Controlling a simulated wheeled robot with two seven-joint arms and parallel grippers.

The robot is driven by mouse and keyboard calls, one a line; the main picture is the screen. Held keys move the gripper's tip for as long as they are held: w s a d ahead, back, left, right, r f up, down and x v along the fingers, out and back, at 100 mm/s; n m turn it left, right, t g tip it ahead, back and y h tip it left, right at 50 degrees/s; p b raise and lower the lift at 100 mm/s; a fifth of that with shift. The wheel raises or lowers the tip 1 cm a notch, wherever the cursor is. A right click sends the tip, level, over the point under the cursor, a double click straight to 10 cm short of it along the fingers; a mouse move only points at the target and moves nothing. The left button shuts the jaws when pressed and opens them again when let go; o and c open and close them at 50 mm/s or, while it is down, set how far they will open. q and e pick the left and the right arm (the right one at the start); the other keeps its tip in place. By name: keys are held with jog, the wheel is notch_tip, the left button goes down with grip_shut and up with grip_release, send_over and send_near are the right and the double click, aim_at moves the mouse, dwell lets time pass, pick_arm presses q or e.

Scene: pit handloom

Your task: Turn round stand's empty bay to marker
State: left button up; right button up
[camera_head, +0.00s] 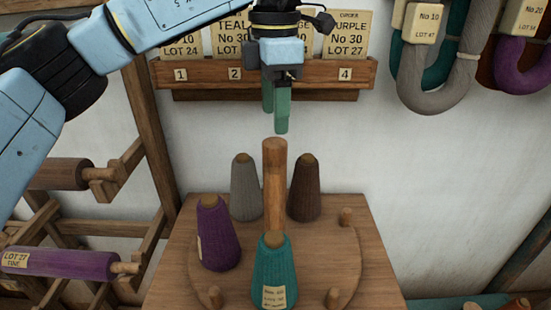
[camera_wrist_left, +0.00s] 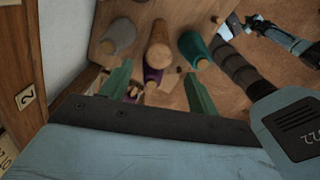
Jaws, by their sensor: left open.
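The round stand (camera_head: 318,268) is a wooden disc on a square wooden table, with a central upright post (camera_head: 275,185). Grey (camera_head: 244,190), brown (camera_head: 304,190), purple (camera_head: 217,235) and teal (camera_head: 274,275) cones stand around it. Bare short pegs show at the right (camera_head: 346,216), front right (camera_head: 333,297) and front left (camera_head: 214,295). I cannot pick out a marker. My left gripper (camera_head: 276,115) points down above the post, apart from it. In the left wrist view its green fingers (camera_wrist_left: 156,75) are spread and empty. A small part, probably my right arm, shows at that view's top right.
A wooden rack (camera_head: 210,72) with numbered card slots is on the wall behind my left gripper. Yarn hanks (camera_head: 440,85) hang at upper right. A wooden frame with a purple spool (camera_head: 60,264) stands at left.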

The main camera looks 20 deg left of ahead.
aim_at(276, 157)
pick_arm(q)
notch_tip(276, 157, down, 10)
jog(key=shift+w+r, duration=0.1)
jog(key=shift+w, duration=0.05)
jog(key=shift+c, duration=0.2)
grip_shut()
dwell(0.4)
